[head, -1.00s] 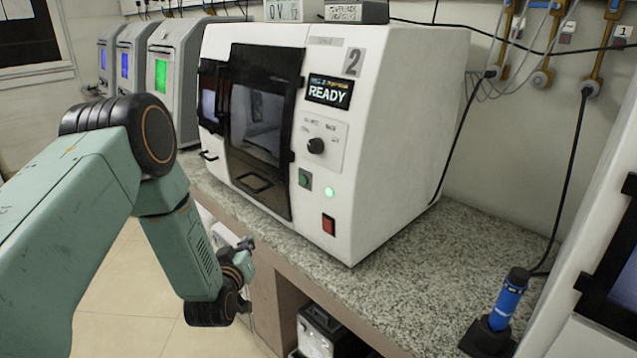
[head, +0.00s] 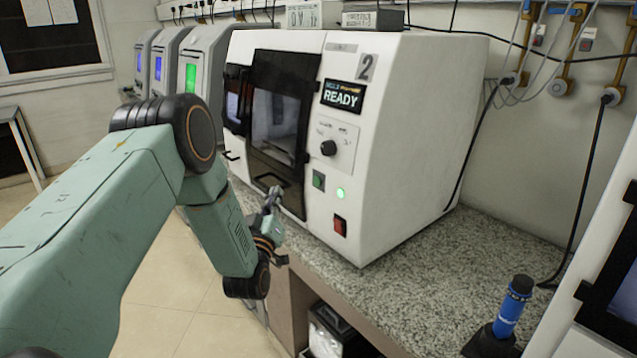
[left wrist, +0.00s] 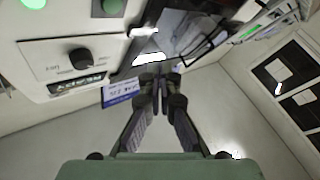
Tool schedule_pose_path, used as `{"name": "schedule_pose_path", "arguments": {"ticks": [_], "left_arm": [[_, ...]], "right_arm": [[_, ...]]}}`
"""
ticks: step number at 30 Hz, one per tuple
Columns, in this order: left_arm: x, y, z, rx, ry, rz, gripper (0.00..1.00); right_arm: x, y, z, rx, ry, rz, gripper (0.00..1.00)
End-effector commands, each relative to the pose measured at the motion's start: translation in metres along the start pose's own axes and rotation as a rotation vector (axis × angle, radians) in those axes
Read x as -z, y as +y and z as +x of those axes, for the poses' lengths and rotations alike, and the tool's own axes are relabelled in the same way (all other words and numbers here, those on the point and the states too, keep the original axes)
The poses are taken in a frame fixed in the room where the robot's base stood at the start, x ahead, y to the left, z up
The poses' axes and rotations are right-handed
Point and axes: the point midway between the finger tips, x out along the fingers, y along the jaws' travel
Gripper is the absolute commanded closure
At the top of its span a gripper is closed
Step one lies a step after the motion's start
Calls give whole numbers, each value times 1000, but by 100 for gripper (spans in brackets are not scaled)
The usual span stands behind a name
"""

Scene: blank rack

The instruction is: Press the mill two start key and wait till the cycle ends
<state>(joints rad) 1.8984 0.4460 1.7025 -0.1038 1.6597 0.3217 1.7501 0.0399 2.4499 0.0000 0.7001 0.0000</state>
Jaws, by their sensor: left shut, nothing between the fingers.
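Mill two (head: 405,150) is a white machine marked 2 on the bench. Its display (head: 343,96) reads READY. Its dark window door (head: 277,110) looks shut. A square green key (head: 319,181) sits on the front below the knob, beside a lit green lamp (head: 340,194); the key also shows inverted at the top of the left wrist view (left wrist: 112,7). My left gripper (head: 272,196) is shut and empty, in front of the door's lower part and left of the green key, apparently not touching it. Its closed fingers show in the left wrist view (left wrist: 160,86). My right gripper is out of view.
A red switch (head: 340,226) is below the green lamp. A black knob (head: 328,148) is above the key. Several grey machines with lit screens stand at the back left. A blue-handled tool (head: 511,305) stands front right. The granite bench (head: 430,275) is mostly clear.

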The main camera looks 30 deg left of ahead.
Motion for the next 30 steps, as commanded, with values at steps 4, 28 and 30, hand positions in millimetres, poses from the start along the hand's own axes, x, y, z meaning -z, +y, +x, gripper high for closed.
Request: {"name": "schedule_pose_path", "arguments": {"ticks": [4, 28, 30], "left_arm": [[-8, 7, 6, -5, 0, 0, 100], [-47, 49, 59, -3, -1, 0, 100], [-47, 50, 59, -3, -1, 0, 100]], "right_arm": [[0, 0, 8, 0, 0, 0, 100], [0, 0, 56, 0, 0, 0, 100], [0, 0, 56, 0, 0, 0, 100]]}}
